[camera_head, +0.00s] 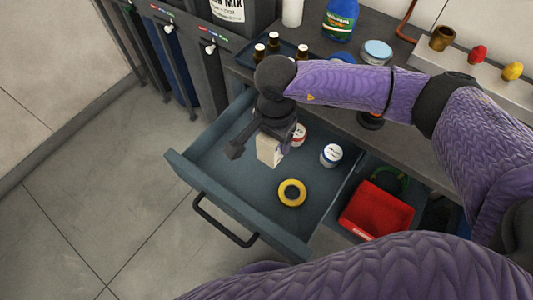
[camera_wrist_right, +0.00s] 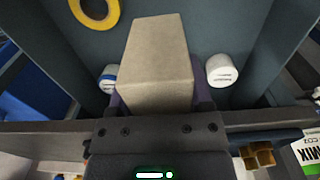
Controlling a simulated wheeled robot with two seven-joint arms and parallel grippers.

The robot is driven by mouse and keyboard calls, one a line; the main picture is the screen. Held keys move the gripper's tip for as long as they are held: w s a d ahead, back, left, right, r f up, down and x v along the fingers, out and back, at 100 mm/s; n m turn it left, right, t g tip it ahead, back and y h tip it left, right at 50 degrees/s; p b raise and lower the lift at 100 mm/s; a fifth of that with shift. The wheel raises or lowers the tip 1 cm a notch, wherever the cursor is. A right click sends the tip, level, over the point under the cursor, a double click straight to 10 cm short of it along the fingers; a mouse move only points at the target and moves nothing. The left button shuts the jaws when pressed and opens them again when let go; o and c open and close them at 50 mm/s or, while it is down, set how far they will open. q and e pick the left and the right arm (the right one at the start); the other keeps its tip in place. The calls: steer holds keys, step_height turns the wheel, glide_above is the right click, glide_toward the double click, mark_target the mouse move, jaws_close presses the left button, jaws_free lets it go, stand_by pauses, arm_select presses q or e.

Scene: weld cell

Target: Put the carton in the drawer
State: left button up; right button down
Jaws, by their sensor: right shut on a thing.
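The carton (camera_head: 270,149), a pale beige box, is held by my right gripper (camera_head: 264,135) inside the outline of the open drawer. In the right wrist view the carton (camera_wrist_right: 157,62) fills the space between the fingers (camera_wrist_right: 158,104). The drawer (camera_head: 232,182) is blue-grey, pulled out, with a dark handle at its front. The carton hangs over the drawer; whether it touches the floor of the drawer I cannot tell. My left gripper is not in view.
In the drawer are a yellow tape roll (camera_head: 292,192), a white jar (camera_head: 331,155) and another small white jar (camera_head: 299,134). A red bin (camera_head: 377,211) stands right of the drawer. Bottles and a spray-type container (camera_head: 340,20) crowd the worktop (camera_head: 405,125). The drawer's front left is clear.

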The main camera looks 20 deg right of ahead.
step_height(320, 180, down, 6)
steer(key=shift+d+b, duration=0.1)
steer(key=shift+b, duration=0.75)
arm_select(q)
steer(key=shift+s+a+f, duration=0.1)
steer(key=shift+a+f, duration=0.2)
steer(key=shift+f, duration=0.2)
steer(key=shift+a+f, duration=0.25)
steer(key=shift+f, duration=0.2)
arm_select(e)
steer(key=shift+r, duration=0.1)
steer(key=shift+f, duration=0.25)
jaws_free()
steer(key=shift+r, duration=0.35)
step_height(320, 180, up, 11)
steer(key=p, duration=0.4)
steer(key=shift+r, duration=0.4)
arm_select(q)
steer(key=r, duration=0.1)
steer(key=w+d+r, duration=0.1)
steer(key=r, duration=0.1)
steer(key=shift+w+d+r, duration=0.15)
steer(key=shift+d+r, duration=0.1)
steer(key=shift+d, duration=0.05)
